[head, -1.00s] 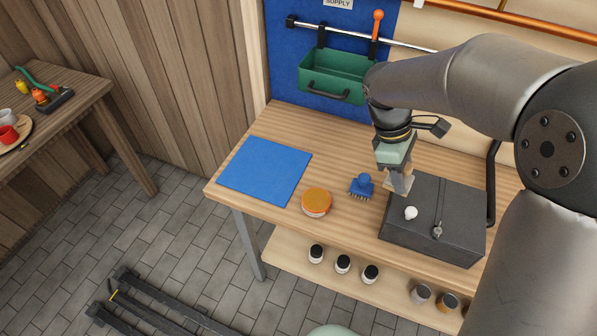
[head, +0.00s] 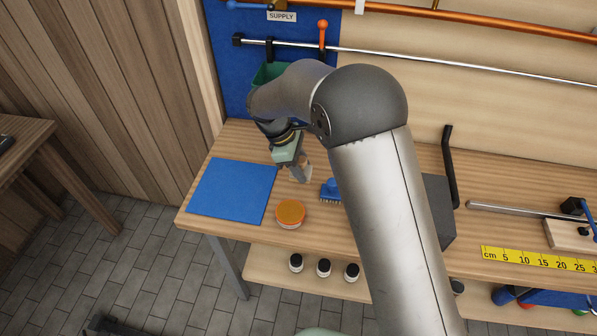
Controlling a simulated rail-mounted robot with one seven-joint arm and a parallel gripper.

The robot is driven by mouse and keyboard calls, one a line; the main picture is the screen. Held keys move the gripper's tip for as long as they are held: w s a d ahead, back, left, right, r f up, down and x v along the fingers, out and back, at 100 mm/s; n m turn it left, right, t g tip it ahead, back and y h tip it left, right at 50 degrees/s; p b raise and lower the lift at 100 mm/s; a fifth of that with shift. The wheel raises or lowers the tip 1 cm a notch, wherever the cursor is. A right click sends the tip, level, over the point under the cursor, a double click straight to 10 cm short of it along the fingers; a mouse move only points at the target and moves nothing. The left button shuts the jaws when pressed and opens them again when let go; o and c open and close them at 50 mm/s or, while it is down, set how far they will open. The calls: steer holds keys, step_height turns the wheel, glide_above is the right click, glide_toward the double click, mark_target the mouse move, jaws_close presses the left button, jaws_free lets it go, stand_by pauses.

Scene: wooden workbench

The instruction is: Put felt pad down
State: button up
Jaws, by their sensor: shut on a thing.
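My gripper (head: 299,174) is above the workbench (head: 240,140), behind the orange-lidded jar and to the right of the blue mat. It is shut on a small pale beige piece (head: 307,169), which I take to be the felt pad. The fingers hide part of it, and its full shape is hard to make out. The held piece looks a little above the bench top; I cannot tell the exact gap.
A flat blue mat (head: 232,191) lies at the bench's left end. An orange-lidded jar (head: 290,214) and a blue brush (head: 330,190) stand close to the gripper. My arm partly hides a dark box (head: 438,212). A green bin (head: 267,75) hangs behind.

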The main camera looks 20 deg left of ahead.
steer(key=shift+w+a+f, duration=0.2)
steer(key=shift+a+f, duration=0.1)
steer(key=shift+f, duration=0.15)
steer(key=shift+a+f+p, duration=0.1)
steer(key=shift+f+p, duration=0.25)
steer(key=shift+f, duration=1.45)
steer(key=o, duration=0.9)
steer(key=shift+w+a+r, duration=0.1)
steer(key=shift+a+r, duration=0.1)
steer(key=shift+r, duration=0.4)
steer(key=v, duration=0.3)
steer(key=shift+a+r+b, duration=0.2)
steer(key=shift+b, duration=0.1)
steer(key=a, duration=0.4)
steer(key=a+b, duration=0.1)
steer(key=a, duration=0.7)
steer(key=shift+s+r, duration=0.3)
steer(key=shift+s, duration=0.1)
